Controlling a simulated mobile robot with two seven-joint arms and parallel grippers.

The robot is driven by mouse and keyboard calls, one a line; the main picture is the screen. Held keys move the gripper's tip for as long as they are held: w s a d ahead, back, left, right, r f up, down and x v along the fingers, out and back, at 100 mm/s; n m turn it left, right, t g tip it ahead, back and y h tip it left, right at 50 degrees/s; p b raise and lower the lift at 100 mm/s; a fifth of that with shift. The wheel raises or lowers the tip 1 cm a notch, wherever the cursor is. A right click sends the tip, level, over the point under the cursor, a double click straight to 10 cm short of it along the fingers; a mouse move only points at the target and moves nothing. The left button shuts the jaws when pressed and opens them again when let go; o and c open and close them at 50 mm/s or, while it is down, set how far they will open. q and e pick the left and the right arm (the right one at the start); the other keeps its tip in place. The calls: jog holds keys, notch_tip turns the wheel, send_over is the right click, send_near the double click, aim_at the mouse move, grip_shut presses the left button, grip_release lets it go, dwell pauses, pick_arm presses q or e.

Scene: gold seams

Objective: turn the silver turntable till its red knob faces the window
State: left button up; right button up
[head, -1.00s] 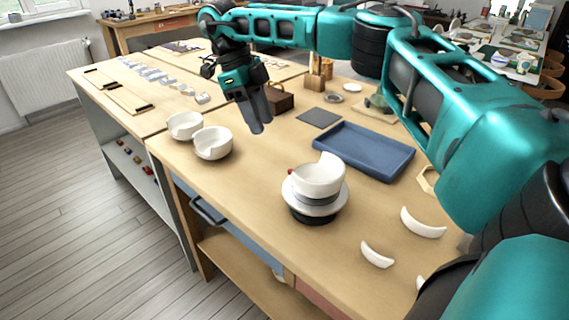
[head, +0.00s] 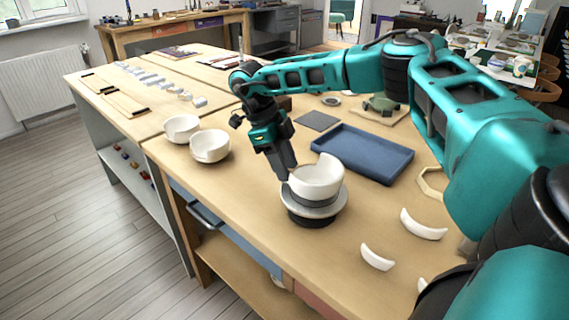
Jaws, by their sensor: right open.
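The silver turntable (head: 312,208) stands on the wooden table on a black base and carries a white bowl (head: 318,180) with a notched, broken rim. The turntable's red knob does not show; my right gripper covers the left side of the rim, where the knob was earlier. My right gripper (head: 284,172) is open, pointing down at the left edge of the bowl and turntable. I cannot tell whether its fingers touch the knob or straddle it. The window (head: 38,8) is at the upper left, beyond the table. My left gripper is not in view.
Two white bowls (head: 210,147) stand left of the turntable. A blue tray (head: 362,153) lies behind it to the right. Curved white shards (head: 423,225) lie to the right. The table in front of the white bowls is clear, up to its left edge.

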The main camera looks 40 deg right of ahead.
grip_shut()
dwell(0.4)
